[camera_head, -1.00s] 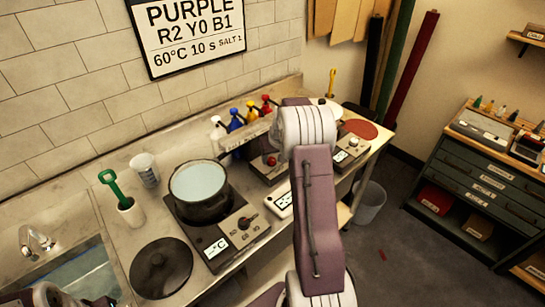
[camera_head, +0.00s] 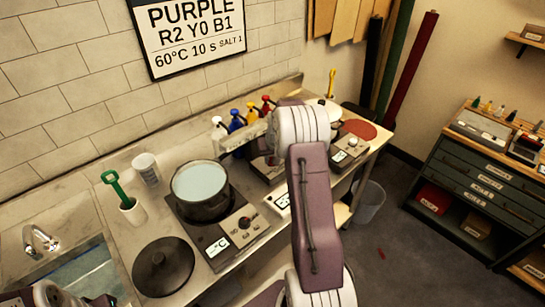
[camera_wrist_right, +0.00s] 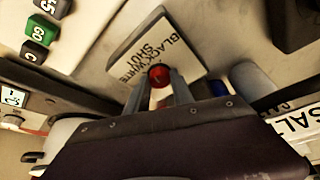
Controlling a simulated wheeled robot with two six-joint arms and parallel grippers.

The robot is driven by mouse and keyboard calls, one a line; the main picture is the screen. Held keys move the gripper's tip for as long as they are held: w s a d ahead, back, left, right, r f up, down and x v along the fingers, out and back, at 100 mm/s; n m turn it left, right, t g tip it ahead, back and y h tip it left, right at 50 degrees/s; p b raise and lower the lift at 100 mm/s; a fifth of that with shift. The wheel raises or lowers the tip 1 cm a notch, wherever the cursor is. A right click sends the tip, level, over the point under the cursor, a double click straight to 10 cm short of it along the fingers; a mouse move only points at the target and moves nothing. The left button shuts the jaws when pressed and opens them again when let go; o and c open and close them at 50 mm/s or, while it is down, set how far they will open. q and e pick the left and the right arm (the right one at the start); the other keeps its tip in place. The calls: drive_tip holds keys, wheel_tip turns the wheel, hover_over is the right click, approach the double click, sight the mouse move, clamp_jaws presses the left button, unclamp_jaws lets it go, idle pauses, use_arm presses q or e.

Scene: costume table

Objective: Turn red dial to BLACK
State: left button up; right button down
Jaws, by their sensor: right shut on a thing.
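The red dial (camera_wrist_right: 158,72) sits on a pale panel (camera_wrist_right: 140,44) in the right wrist view. The panel carries upside-down print that includes BLACK and WHITE. My right gripper (camera_wrist_right: 159,85) is shut on the red dial, with one grey finger at each side of it. I cannot tell which word the dial points to. In the head view my right arm hides the red dial and the fingertips. Part of my left arm shows at the bottom left of the head view, but its gripper is not visible.
A pot of pale liquid (camera_head: 200,181) stands on a hotplate (camera_head: 225,235) left of my right arm. Several bottles (camera_head: 236,119) stand behind a rack near that arm. A black round lid (camera_head: 163,266) and a cup with a green-handled tool (camera_head: 132,210) are farther left.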

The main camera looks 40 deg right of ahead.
use_arm(q)
drive_tip(key=shift+r, duration=0.4)
use_arm(e)
drive_tip(key=shift+a+m+h, duration=0.1)
drive_tip(key=shift+m+h, duration=0.2)
drive_tip(key=shift+m, duration=0.5)
use_arm(q)
drive_tip(key=shift+f, duration=0.2)
use_arm(e)
drive_tip(key=shift+w+m, duration=0.1)
drive_tip(key=shift+m, duration=0.3)
use_arm(q)
wheel_tip(320, 180, down, 2)
drive_tip(key=shift+f+b, duration=0.1)
drive_tip(key=shift+b, duration=0.95)
use_arm(e)
drive_tip(key=m+g+h, duration=0.1)
drive_tip(key=m, duration=0.2)
drive_tip(key=shift+w+a+f, duration=0.1)
use_arm(q)
drive_tip(key=shift+f+b, duration=0.45)
drive_tip(key=shift+b, duration=0.05)
use_arm(e)
drive_tip(key=shift+m+g+h, duration=0.3)
drive_tip(key=shift+m+g, duration=0.2)
drive_tip(key=shift+m, duration=0.5)
drive_tip(key=c, duration=1.1)
unclamp_jaws()
